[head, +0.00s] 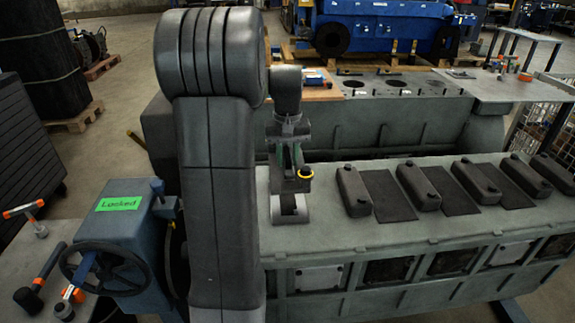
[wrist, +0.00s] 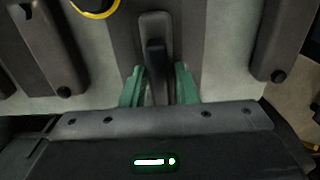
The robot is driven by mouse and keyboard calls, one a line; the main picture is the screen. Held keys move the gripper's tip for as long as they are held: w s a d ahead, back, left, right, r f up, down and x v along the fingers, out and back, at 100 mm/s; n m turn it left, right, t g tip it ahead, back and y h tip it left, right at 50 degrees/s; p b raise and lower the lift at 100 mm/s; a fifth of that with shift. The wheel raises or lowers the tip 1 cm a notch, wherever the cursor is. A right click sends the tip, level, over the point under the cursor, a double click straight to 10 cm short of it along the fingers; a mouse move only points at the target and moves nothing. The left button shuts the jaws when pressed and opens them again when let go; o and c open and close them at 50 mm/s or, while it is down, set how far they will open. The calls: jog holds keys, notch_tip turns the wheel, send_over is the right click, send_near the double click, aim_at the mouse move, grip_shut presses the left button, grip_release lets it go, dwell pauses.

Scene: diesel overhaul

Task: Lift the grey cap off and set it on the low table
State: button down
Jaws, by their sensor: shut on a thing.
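My gripper (head: 291,172) is over the near left part of the engine's top, with its green fingers pointing down. In the wrist view the fingers (wrist: 159,88) are closed on either side of a dark grey cap (wrist: 156,25), a long block with a raised knob. In the head view the held cap (head: 293,186) is partly hidden by the gripper. I cannot tell how far it is off the engine top. I cannot tell which surface is the low table.
Several similar dark grey covers (head: 355,190) stand in a row to the right on the engine top (head: 400,228). A grey table (head: 500,92) stands at the back right. A tool-covered grey surface (head: 20,250) and a blue handwheel unit marked "Locked" (head: 150,232) are at the left.

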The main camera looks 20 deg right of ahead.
jog(key=shift+r+p, duration=0.8)
jog(key=shift+r, duration=0.25)
jog(key=shift+r+p, duration=1.3)
jog(key=shift+r, duration=0.2)
jog(key=shift+f, duration=0.1)
